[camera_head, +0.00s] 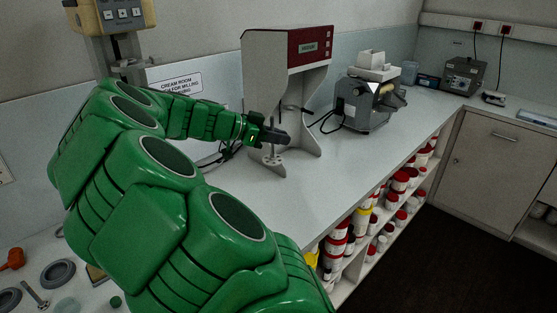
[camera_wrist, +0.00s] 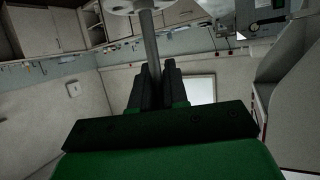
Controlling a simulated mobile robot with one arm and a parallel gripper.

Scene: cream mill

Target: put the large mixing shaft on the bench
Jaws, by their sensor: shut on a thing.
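The large mixing shaft (camera_head: 272,152) is a thin grey metal rod with a pale round disc at its lower end. My gripper (camera_head: 278,136) is shut on its rod and holds it roughly upright in front of the red and grey mixer. In the wrist view the rod (camera_wrist: 150,45) runs between the dark fingers (camera_wrist: 155,85), with the disc at the top edge. The white bench (camera_head: 310,190) lies below. I cannot tell whether the disc touches the bench or hangs just above it.
The red and grey mixer (camera_head: 310,48) stands behind my gripper, with a grey mill (camera_head: 368,105) to its right. Bare bench lies in front of both. Another small metal shaft (camera_head: 36,295) and round grey parts (camera_head: 57,273) lie at lower left. Red-lidded tubs (camera_head: 400,182) fill the shelves below.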

